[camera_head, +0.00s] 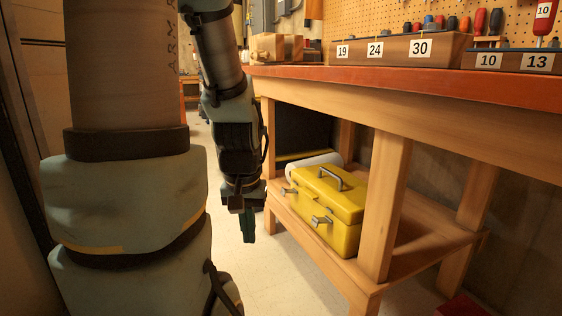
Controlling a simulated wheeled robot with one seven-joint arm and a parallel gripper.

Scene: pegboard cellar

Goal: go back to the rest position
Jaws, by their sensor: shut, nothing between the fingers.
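My gripper (247,226) hangs at the end of my arm, pointing down, left of the workbench and over the pale floor. Its fingers are together with nothing between them. It is in front of the left end of the bench's lower shelf and apart from the yellow toolbox. My arm's large links fill the left of the picture and hide part of the room behind.
The workbench (420,90) stands close on the right, with numbered wooden tool racks (395,48) on top. A yellow toolbox (335,210) sits on its lower shelf (425,235). A red object (462,306) lies at the bottom right. Pale floor (270,290) is clear below my gripper.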

